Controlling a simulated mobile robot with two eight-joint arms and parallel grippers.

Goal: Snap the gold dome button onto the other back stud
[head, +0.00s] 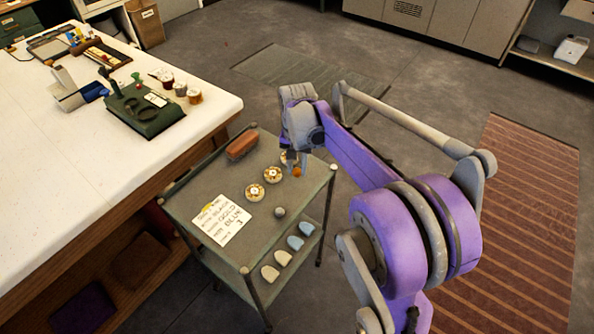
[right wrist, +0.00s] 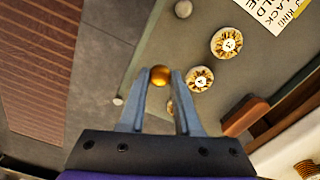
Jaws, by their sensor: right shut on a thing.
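My right gripper (head: 293,166) is shut on the gold dome button (head: 297,172), above the right back part of the cart top. In the right wrist view the button (right wrist: 160,75) sits between the fingertips (right wrist: 160,76). Two round cream-and-gold pieces with pale centres, one nearer (head: 255,192) and one farther (head: 272,174), lie on the cart top. They also show in the right wrist view (right wrist: 227,43) (right wrist: 199,79). A third round piece (right wrist: 170,107) is mostly hidden behind a finger. I cannot tell which stud is bare. My left gripper is not in view.
The cart (head: 185,204) also bears a written card (head: 220,221), a brown block (head: 241,145) and a grey ball-like knob (head: 280,212). Cream and blue rounded pieces lie on its lower shelf. A white-topped table (head: 60,130) stands at left. Floor is clear beyond the cart.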

